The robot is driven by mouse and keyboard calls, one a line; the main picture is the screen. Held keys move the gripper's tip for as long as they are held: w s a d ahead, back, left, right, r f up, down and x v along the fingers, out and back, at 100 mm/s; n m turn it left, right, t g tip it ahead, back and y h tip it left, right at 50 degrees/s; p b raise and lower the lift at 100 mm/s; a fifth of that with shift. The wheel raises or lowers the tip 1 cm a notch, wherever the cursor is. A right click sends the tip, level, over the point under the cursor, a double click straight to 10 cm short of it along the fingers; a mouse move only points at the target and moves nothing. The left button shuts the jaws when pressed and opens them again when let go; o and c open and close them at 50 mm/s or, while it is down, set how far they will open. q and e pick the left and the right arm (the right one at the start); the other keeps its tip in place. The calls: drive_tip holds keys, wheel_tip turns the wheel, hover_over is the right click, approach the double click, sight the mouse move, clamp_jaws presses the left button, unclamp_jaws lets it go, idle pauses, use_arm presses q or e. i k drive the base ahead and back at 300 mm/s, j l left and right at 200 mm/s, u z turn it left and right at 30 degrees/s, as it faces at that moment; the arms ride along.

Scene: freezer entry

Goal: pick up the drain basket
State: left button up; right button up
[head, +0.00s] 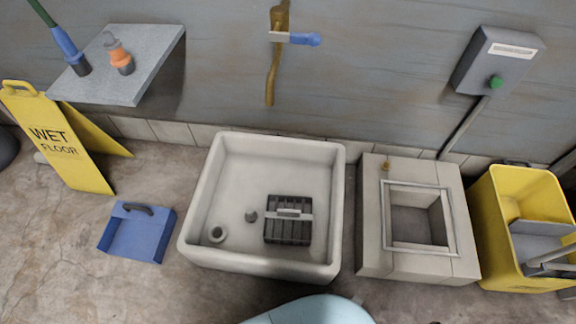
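The drain basket (290,233) is a dark grey slotted box with a light grey bar handle across its top. It sits on the floor of the pale square sink (338,200), right of the sink's middle. Left of it are a small dark plug-like piece (251,215) and a round drain hole (217,234), both apart from it. Neither of my grippers shows in the head view.
A concrete block with a framed square opening (420,262) stands right of the sink, then a yellow bucket (497,235). Left are a blue tray (137,237) and a yellow wet floor sign (60,145). A tap (271,80) hangs above the sink.

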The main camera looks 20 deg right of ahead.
sight(289, 217)
drive_tip(key=j+z, duration=0.35)
drive_tip(key=k+j+z, duration=0.1)
drive_tip(key=z, duration=0.2)
drive_tip(key=k+j+z, duration=0.15)
drive_tip(key=z, duration=0.2)
